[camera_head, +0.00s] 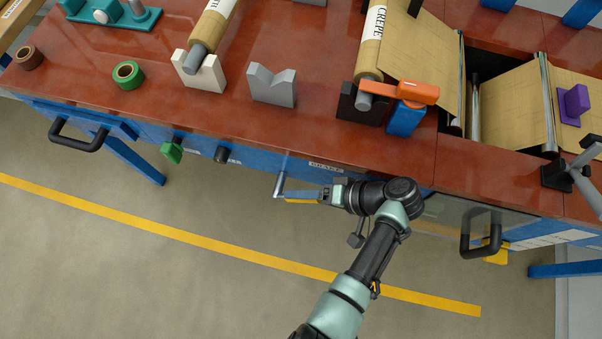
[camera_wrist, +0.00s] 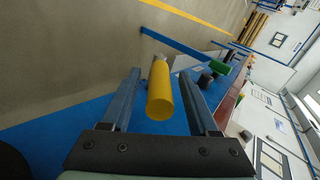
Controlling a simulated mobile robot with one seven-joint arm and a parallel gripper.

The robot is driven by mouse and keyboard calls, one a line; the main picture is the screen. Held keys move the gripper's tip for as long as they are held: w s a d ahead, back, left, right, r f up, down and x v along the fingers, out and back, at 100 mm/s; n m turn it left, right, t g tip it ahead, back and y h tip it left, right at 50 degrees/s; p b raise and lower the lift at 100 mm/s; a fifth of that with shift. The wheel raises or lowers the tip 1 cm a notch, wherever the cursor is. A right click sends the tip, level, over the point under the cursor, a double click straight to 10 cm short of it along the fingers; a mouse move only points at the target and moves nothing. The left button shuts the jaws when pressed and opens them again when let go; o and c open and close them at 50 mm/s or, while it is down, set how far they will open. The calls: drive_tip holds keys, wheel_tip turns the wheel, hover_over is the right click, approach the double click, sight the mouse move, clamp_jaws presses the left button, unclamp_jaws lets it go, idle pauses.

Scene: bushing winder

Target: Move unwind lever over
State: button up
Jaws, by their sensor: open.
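The unwind lever is a grey bent rod (camera_head: 280,180) on the blue front of the machine, below a small white label (camera_head: 326,166). Its yellow handle (camera_head: 303,201) shows beside my gripper (camera_head: 290,196) in the head view. In the wrist view the yellow handle (camera_wrist: 160,95) lies between the two fingers of my gripper (camera_wrist: 159,72), with its round end towards the camera. The fingers are open, with gaps visible on both sides of the handle.
The machine's red top (camera_head: 220,115) lies above the lever, with paper rolls and V-shaped stands on it. A black knob (camera_head: 221,154) and a green knob (camera_head: 172,152) stick out to the left. A black door handle (camera_head: 481,234) is at right. The floor in front is clear.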

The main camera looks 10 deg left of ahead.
drive_tip(key=p+v, duration=0.2)
drive_tip(key=v, duration=1)
drive_tip(key=shift+f, duration=0.1)
